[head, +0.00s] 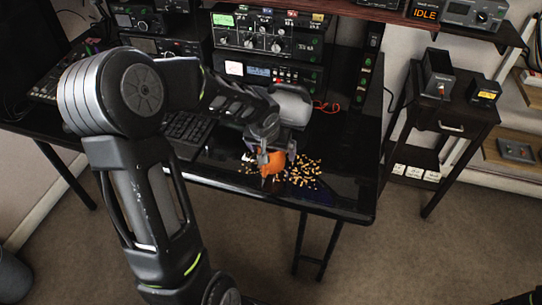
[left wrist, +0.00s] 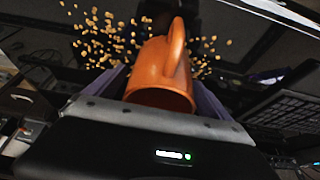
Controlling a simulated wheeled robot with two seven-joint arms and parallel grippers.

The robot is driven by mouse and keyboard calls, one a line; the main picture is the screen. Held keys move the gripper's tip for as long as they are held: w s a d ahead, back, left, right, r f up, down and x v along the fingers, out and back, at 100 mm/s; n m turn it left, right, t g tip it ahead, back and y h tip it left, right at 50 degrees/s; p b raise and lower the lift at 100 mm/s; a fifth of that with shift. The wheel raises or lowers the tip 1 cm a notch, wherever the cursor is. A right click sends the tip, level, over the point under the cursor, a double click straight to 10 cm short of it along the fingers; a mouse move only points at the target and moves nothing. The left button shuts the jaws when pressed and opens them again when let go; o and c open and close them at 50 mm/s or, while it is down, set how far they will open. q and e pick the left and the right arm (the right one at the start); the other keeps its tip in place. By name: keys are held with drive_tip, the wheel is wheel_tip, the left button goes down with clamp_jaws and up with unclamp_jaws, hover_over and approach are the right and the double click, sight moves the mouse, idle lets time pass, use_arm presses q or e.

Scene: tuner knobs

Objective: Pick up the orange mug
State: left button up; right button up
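The orange mug (head: 273,162) is near the front edge of the black desk (head: 340,197), among scattered small tan pieces (head: 303,171). My left gripper (head: 266,165) reaches down over the mug and partly hides it. In the left wrist view the mug (left wrist: 161,75) lies between the two fingers of my left gripper (left wrist: 160,88), with its handle toward the top of the picture. The fingers are close along both sides of the mug; I cannot tell whether they press on it.
A keyboard (head: 188,132) lies left of the mug. Stacked radio equipment (head: 265,40) stands behind it. A small dark side table (head: 455,115) with boxes stands to the right. The glossy desk right of the tan pieces is clear.

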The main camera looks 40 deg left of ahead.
use_arm(q)
drive_tip(key=c, duration=1.7)
wheel_tip(320, 180, up, 10)
drive_tip(key=shift+p, duration=0.4)
